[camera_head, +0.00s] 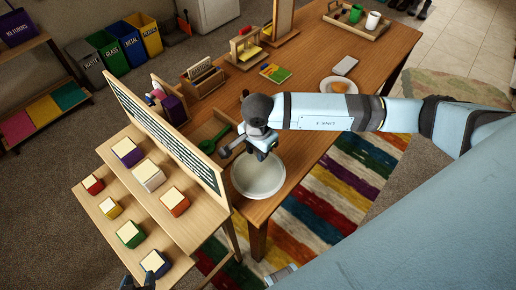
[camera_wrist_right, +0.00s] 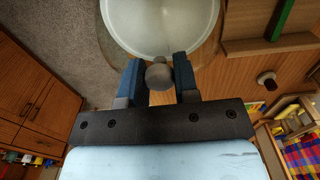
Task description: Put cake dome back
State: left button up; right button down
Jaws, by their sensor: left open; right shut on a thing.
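The cake dome (camera_head: 258,178) is a pale translucent bowl-shaped cover by the near corner of the wooden table. It also shows in the right wrist view (camera_wrist_right: 160,28), with its round grey knob (camera_wrist_right: 159,76) between my fingers. My right gripper (camera_head: 262,152) is shut on the knob. I cannot tell how far the dome is above the table. A white plate with a round orange-brown item (camera_head: 339,87) sits uncovered farther back on the table. My left gripper (camera_head: 137,283) is open at the bottom left edge, by the stepped rack, and mostly cut off.
A stepped wooden rack with coloured blocks (camera_head: 165,215) and a tall lettered board (camera_head: 165,135) stands left of the dome. A green scoop (camera_head: 212,140) lies in a tray close by. A booklet (camera_head: 275,73), wooden holders and a cup tray (camera_head: 357,18) stand farther back.

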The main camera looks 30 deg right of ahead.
jog(key=shift+f, duration=0.2)
jog(key=c, duration=0.9)
grip_release()
jog(key=shift+r, duration=0.1)
jog(key=shift+o, duration=0.2)
jog(key=shift+r, duration=0.1)
jog(key=shift+r, duration=0.2)
notch_tip(320, 180, up, 12)
jog(key=b, duration=0.2)
jog(key=shift+f, duration=0.15)
